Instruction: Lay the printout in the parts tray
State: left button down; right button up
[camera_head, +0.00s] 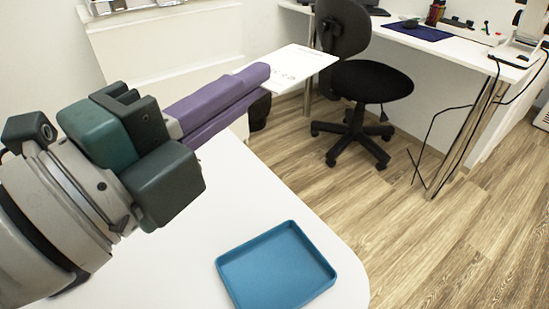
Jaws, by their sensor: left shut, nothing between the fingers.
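The printout (300,64), a flat white sheet with faint print, shows in the head view beyond the fingertips of my left gripper (262,78). Its near left part is hidden behind the purple fingers, and I cannot tell what bears it. My left gripper is shut and empty, reaching in from the left above the white table. The parts tray (278,268), blue, shallow and empty, sits on the table near its rounded front right edge, below and right of my left gripper. My right gripper is not in view.
The white table (195,255) is bare around the tray. A black office chair (368,82) stands on the wood floor (400,230) behind. A white desk (450,42) with a dark blue mat (420,32) and hanging cables is at the back right.

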pick_arm(q)
notch_tip(320, 180, down, 3)
jog(key=s+d+m+g+y+p, duration=0.1)
jog(key=s+m+g+p, duration=0.15)
jog(key=g+p, duration=0.25)
jog(key=m+g+y+b, duration=0.1)
jog(key=g+y+b, duration=0.1)
jog(key=g+b, duration=0.2)
send_over(246, 292)
jog(key=shift+f, duration=6.5)
jog(key=c, duration=1)
grip_release()
jog(key=shift+c, duration=0.2)
jog(key=p+v, duration=0.2)
jog(key=v, duration=0.8)
jog(key=shift+s+d, duration=0.15)
jog(key=shift+s, duration=0.05)
